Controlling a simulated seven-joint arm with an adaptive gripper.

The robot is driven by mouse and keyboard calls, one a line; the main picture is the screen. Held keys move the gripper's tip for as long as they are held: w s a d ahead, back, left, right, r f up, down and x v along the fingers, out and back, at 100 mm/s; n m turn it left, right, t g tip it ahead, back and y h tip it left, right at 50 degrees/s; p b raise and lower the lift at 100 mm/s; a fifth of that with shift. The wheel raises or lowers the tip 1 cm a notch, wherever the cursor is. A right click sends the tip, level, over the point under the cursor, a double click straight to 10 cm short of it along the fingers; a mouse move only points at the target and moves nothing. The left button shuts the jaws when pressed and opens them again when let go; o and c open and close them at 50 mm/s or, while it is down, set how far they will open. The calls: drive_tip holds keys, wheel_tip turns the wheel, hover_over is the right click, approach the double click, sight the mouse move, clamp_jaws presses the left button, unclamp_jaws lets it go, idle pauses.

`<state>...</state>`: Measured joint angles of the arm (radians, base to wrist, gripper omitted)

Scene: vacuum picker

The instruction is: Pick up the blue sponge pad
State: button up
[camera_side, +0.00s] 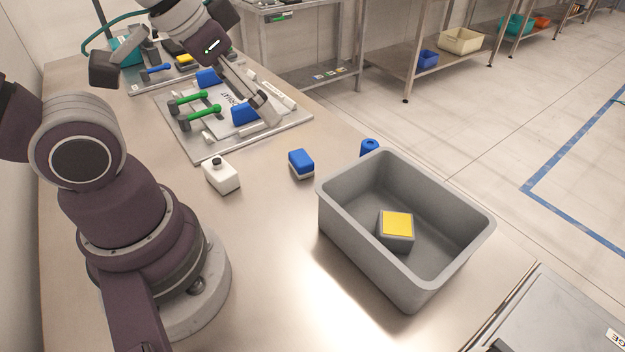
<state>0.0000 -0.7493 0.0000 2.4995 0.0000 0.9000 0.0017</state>
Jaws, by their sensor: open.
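Several blue pieces are in view, and I cannot tell for sure which is the blue sponge pad. One blue block (243,115) is on the plate, right beside my gripper (262,102). Another blue block (208,77) is farther back on the plate. A blue-topped block with a white base (301,162) stands on the open table. My gripper is open and reaches down over the right part of the plate. The picture does not show whether it touches the nearby blue block.
The metal plate (206,151) also carries green-handled fittings (203,113). A white bottle-like block (221,176) stands before it. A grey bin (340,222) holds a grey block with a yellow top (397,224). A blue cylinder (369,147) stands behind the bin. The front table is clear.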

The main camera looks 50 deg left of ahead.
drive_tip(key=m+g, duration=0.6)
drive_tip(key=m, duration=1.4)
hover_over(301, 156)
drive_tip(key=f, duration=1)
drive_tip(key=shift+d+f, duration=0.15)
drive_tip(key=shift+d, duration=0.2)
drive_tip(key=f, duration=1)
drive_tip(key=shift+a, duration=0.3)
drive_tip(key=c, duration=1)
